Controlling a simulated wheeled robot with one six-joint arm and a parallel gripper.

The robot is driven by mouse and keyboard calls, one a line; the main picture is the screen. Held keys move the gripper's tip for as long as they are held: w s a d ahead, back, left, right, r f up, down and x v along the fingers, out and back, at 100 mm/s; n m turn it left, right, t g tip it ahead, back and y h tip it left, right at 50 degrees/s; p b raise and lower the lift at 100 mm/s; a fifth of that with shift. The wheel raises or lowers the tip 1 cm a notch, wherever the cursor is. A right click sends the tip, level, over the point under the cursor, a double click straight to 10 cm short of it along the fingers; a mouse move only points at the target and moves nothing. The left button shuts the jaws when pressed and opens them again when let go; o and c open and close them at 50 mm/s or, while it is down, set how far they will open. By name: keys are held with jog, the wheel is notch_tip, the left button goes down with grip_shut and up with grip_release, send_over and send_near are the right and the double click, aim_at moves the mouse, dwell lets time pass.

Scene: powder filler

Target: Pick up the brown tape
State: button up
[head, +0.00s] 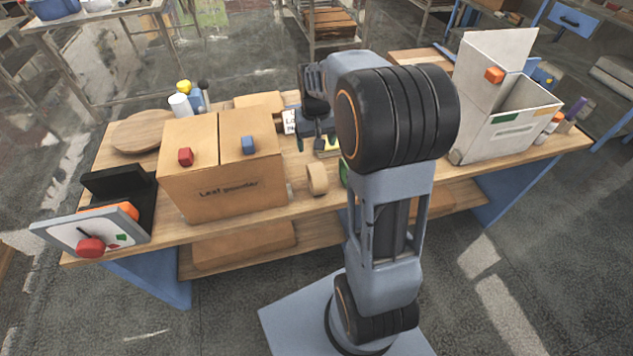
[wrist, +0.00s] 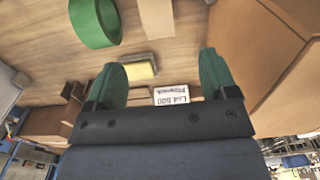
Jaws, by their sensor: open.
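The brown tape (head: 316,179) is a tan roll standing on its rim near the front edge of the wooden table, just right of the large cardboard box. In the wrist view, the brown tape (wrist: 155,16) is at the top edge, partly cut off. My gripper (head: 317,142) is open and empty, behind the tape in the head view and apart from it. In the wrist view, the green fingers of my gripper (wrist: 163,62) are spread wide, with the tape beyond their tips.
A green tape roll (wrist: 95,22) stands close beside the brown one. The cardboard box (head: 222,175) stands left; a white open box (head: 500,125) stands right.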

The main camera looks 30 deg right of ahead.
aim_at(317, 168)
jog(key=f, duration=0.7)
jog(key=f+p, duration=0.1)
jog(key=f, duration=0.5)
jog(key=shift+d+f, duration=0.2)
jog(key=shift+f, duration=0.15)
jog(key=shift+c, duration=0.3)
jog(key=shift+w, duration=0.1)
jog(key=c, duration=1)
jog(key=shift+r, duration=0.1)
